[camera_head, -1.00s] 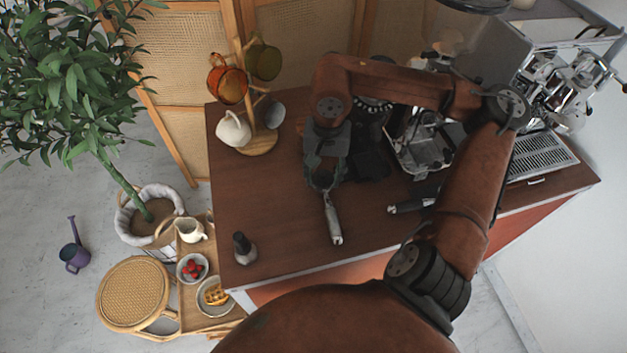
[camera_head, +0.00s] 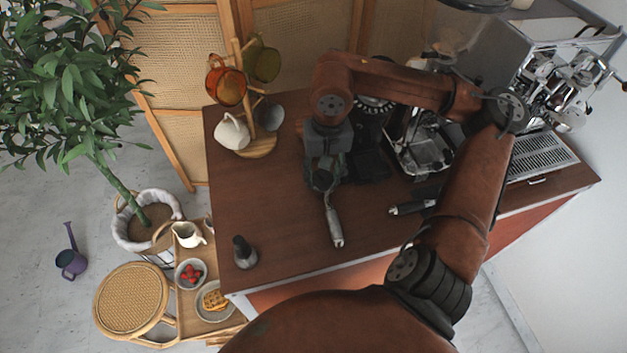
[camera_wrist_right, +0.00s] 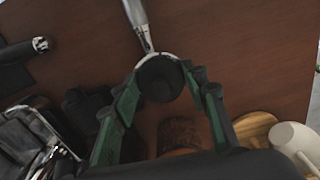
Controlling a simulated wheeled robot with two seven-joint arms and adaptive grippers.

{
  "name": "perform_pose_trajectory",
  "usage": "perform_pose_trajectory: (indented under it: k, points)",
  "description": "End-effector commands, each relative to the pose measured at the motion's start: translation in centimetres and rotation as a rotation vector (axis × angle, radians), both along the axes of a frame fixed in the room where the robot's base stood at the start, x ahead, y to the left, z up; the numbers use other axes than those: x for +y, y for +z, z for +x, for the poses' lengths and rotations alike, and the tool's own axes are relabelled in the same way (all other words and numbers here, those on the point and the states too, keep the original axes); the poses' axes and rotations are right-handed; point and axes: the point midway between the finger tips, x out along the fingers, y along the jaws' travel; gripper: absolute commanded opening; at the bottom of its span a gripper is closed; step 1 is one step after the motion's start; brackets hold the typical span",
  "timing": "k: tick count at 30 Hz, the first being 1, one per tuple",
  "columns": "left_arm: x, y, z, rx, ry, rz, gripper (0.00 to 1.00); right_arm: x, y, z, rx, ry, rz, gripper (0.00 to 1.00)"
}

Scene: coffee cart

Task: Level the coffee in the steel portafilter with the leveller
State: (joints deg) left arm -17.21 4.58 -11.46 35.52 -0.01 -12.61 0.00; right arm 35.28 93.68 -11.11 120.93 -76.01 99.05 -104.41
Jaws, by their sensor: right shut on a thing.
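The steel portafilter (camera_head: 335,222) lies on the brown cart top, its handle pointing to the front edge. Its handle also shows at the top of the right wrist view (camera_wrist_right: 138,20). My right gripper (camera_head: 323,180) is over the portafilter's head. In the right wrist view, its green fingers (camera_wrist_right: 160,85) are shut on a round black piece, which I take for the leveller (camera_wrist_right: 160,78). The leveller sits over the portafilter's head, with a pale rim showing behind it. The coffee is hidden, and I cannot tell if the leveller touches it. My left gripper is out of view.
A dark-handled tool (camera_head: 243,252) stands at the cart's front left. Another handle (camera_head: 408,208) lies to the right of the portafilter. A mug tree (camera_head: 258,145) stands at the back left, and the espresso machine (camera_head: 540,155) at the right. The left-front cart top is mostly clear.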

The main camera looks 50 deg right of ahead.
Motion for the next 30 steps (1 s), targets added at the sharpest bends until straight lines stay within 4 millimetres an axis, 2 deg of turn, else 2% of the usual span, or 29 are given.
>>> perform_pose_trajectory:
  k: [30]
  points:
    - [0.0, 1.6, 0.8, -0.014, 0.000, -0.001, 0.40, 0.4, 2.9, -0.1, 0.008, -0.006, -0.001, 0.00]
